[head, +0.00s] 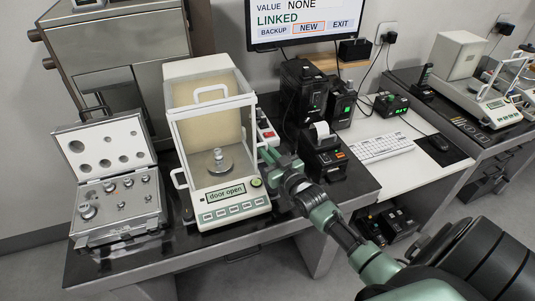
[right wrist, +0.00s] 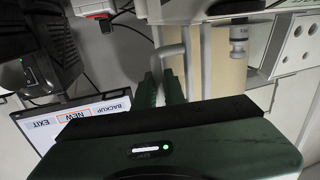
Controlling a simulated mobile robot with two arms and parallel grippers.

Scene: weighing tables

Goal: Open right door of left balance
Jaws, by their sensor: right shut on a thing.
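The left balance (head: 232,205) stands on the dark table, a glass-walled weighing chamber with white frame and handles. Its display reads "door open". A metal weight (head: 219,160) stands on the pan inside. My right gripper (head: 268,156) is at the chamber's right side, shut on the grey handle (right wrist: 172,52) of the right door. In the right wrist view the green fingers (right wrist: 161,88) close around that handle. How far the right door stands open cannot be told. My left gripper is not in view.
An open weight case (head: 113,205) lies left of the balance. A small printer (head: 324,153) and black devices (head: 302,90) stand close to the right of my gripper. A keyboard (head: 380,148) and a second balance (head: 470,85) are further right.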

